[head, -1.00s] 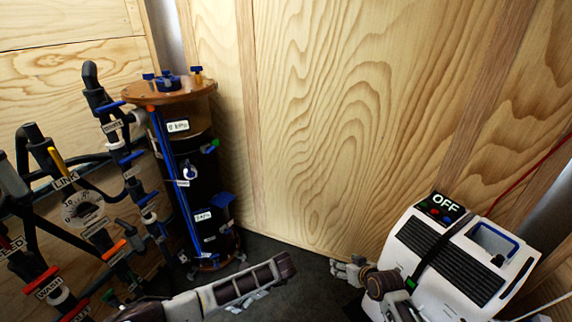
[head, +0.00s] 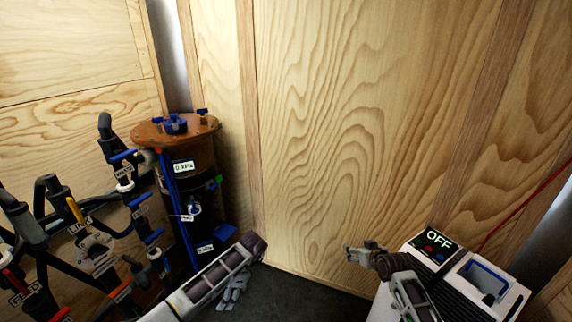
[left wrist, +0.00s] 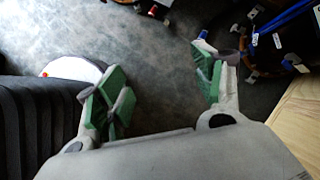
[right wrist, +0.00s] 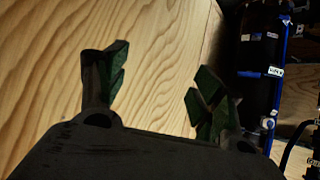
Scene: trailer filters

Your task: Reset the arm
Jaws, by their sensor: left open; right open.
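My left arm comes in from the lower left in the head view, and its gripper (head: 234,290) hangs low over the dark floor near the filter column. In the left wrist view the left gripper (left wrist: 160,92) is open, its green-padded fingers wide apart with only floor between them. My right gripper (head: 366,254) is in front of the wooden wall, left of the white machine, in the head view. In the right wrist view the right gripper (right wrist: 155,90) is open and empty, with the wooden wall behind it.
A dark filter column (head: 190,185) with a brown lid stands at left, beside black pipes with labelled valves (head: 95,255). A white machine (head: 500,300) with an OFF display (head: 438,240) stands at lower right. Wooden wall panels (head: 350,120) close the back. Some floor (head: 290,295) is clear between.

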